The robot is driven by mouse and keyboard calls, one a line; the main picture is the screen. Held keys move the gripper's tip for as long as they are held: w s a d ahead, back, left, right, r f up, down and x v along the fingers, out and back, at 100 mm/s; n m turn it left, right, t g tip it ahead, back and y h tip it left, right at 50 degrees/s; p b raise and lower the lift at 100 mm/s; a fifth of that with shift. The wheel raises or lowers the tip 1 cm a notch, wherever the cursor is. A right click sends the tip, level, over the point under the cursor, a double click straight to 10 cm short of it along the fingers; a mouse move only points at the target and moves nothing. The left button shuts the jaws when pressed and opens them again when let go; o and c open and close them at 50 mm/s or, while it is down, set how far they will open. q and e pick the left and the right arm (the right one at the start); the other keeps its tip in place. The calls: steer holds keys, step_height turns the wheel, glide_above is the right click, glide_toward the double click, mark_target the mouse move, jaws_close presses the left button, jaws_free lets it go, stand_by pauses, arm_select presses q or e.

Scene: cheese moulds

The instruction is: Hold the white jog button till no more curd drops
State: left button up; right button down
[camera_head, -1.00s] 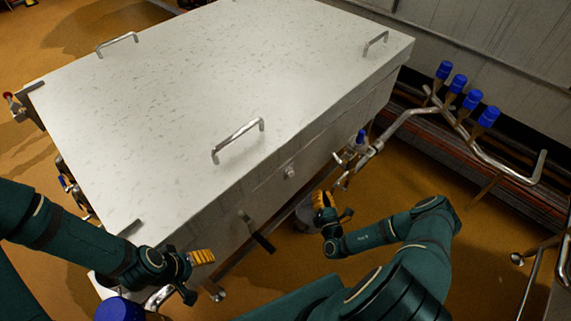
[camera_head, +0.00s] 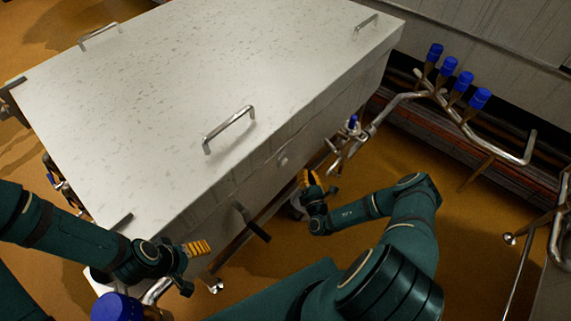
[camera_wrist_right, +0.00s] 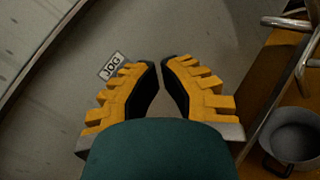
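In the head view my right gripper (camera_head: 309,178) is beside the vat's near side. My left gripper (camera_head: 199,248) is by the vat's near left corner, its finger gap hidden. No curd is visible.
The large pale-lidded vat (camera_head: 180,90) fills the left and centre. A grey metal pot (camera_wrist_right: 296,134) stands low at the right of the wrist view. A black lever (camera_head: 252,224) juts from the vat's side. Blue-capped valves (camera_head: 449,66) line pipework at right.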

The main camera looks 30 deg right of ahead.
mark_target(284, 162)
steer(key=shift+w+a+b, duration=0.15)
steer(key=shift+w+a, duration=0.15)
steer(key=shift+w, duration=0.45)
steer(key=shift+w+a+b, duration=0.2)
steer(key=shift+w+a, duration=0.15)
steer(key=shift+w, duration=0.35)
steer(key=shift+w+a+b, duration=0.15)
steer(key=shift+w+a, duration=0.15)
steer(key=shift+w, duration=0.45)
steer(key=c, duration=1.7)
jaws_free()
jaws_close()
steer(key=shift+w, duration=0.15)
steer(key=shift+w+a, duration=0.15)
steer(key=shift+w, duration=0.1)
steer(key=shift+w+a, duration=0.2)
steer(key=shift+w, duration=0.25)
stand_by(1.2)
